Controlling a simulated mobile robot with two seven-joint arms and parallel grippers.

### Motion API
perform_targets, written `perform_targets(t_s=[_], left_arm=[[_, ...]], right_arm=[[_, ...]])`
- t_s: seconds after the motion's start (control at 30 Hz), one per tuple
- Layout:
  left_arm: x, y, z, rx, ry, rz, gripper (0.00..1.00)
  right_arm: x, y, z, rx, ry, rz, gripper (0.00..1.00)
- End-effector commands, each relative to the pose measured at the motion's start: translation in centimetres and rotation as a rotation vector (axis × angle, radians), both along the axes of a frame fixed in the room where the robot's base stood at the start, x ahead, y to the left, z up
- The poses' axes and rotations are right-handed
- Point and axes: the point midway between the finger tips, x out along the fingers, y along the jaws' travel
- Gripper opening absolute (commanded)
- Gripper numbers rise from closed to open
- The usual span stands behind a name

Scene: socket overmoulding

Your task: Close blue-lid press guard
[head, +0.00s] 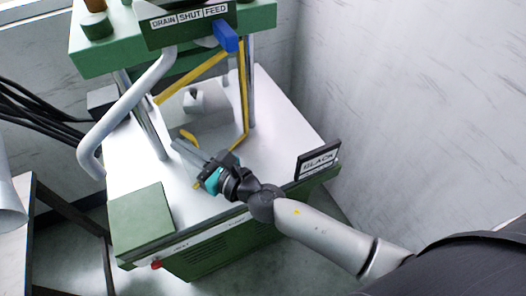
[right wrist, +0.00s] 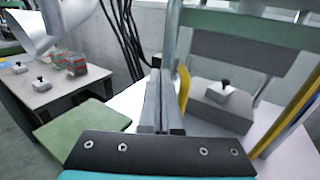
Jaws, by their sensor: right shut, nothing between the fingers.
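The press (head: 125,58) is a green frame on steel posts above a pale worktop. A yellow-edged guard frame (head: 243,95) stands in the press opening, with a sloping upper bar and an upright bar on the right. Its yellow edges also show in the right wrist view (right wrist: 290,118). I cannot make out a blue lid; a blue lever (head: 226,37) sits by the DRAIN SHUT FEED label. My right gripper (head: 178,146) is shut and empty, its fingers pointing left over the worktop near a short yellow piece of the guard. Contact is unclear. My left gripper is not in view.
A bent grey pipe (head: 128,108) curves down the press's left side. A green pad (head: 142,222) lies at the front-left corner. A BLACK sign (head: 318,160) stands at the right edge. A side table (right wrist: 45,92) with jars is at left. A wall closes the right.

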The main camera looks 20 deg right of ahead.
Motion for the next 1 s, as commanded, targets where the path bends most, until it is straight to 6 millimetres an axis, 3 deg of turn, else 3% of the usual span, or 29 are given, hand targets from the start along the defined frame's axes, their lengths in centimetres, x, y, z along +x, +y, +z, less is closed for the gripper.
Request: perform_targets(t_s=[0.43, 1.0], left_arm=[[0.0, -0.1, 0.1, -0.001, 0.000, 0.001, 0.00], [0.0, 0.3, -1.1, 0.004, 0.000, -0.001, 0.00]], right_arm=[[5.4, 3.7, 0.0, 0.004, 0.001, -0.258, 0.00], [11.1, 5.4, -0.1, 0.000, 0.000, -0.259, 0.00]])
